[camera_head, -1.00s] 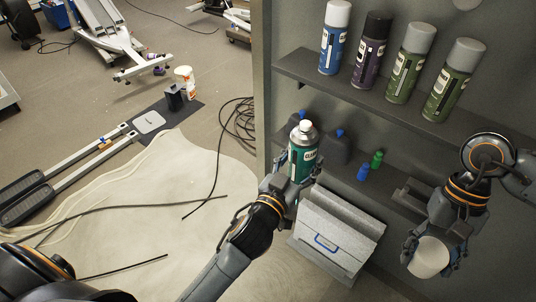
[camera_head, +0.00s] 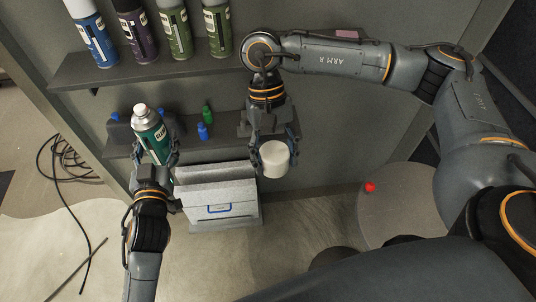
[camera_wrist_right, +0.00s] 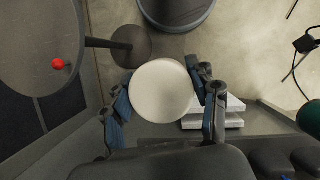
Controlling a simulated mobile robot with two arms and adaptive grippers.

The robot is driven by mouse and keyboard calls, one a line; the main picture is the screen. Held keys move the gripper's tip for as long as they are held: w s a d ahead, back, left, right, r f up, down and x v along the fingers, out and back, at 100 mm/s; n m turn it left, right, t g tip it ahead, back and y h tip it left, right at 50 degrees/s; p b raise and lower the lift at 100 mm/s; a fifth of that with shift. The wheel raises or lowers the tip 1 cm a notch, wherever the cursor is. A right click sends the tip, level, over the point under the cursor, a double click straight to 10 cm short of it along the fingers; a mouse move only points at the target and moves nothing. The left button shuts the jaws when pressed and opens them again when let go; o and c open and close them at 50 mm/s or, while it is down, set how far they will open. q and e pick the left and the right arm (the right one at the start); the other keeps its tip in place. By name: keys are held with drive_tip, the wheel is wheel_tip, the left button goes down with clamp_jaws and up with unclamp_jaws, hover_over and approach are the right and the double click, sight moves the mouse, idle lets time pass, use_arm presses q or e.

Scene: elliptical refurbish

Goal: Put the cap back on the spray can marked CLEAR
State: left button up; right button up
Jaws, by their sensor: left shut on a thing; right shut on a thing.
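The green spray can (camera_head: 150,131) marked CLEAR is uncapped, its small nozzle showing on top. My left gripper (camera_head: 156,160) is shut around its body and holds it tilted slightly, in front of the lower shelf. My right gripper (camera_head: 274,152) is shut on the white cap (camera_head: 275,160), to the right of the can and well apart from it. In the right wrist view the cap (camera_wrist_right: 161,91) is a plain round disc between the fingers (camera_wrist_right: 160,98). The green can (camera_wrist_right: 311,115) shows partly at that view's right edge.
Several capped spray cans (camera_head: 172,27) stand on the upper shelf (camera_head: 92,74). A grey box with a blue-edged label (camera_head: 218,209) sits below. A round grey table (camera_head: 400,205) with a red object (camera_head: 370,187) is at right.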

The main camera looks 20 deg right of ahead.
drive_tip(key=w+a+r+m+t+y, duration=0.35)
drive_tip(key=w+a+r+m, duration=0.35)
drive_tip(key=w+a+m, duration=0.4)
wheel_tip(320, 180, up, 10)
drive_tip(key=m+t, duration=0.4)
drive_tip(key=m, duration=1.1)
hover_over(136, 106)
drive_tip(key=shift+w+f+h, duration=0.1)
drive_tip(key=shift+f+h, duration=0.05)
drive_tip(key=shift+h, duration=0.3)
drive_tip(key=shift+f, duration=2.95)
drive_tip(key=shift+f, duration=0.8)
drive_tip(key=o, duration=1.1)
drive_tip(key=shift+r, duration=0.1)
drive_tip(key=shift+v, duration=3.45)
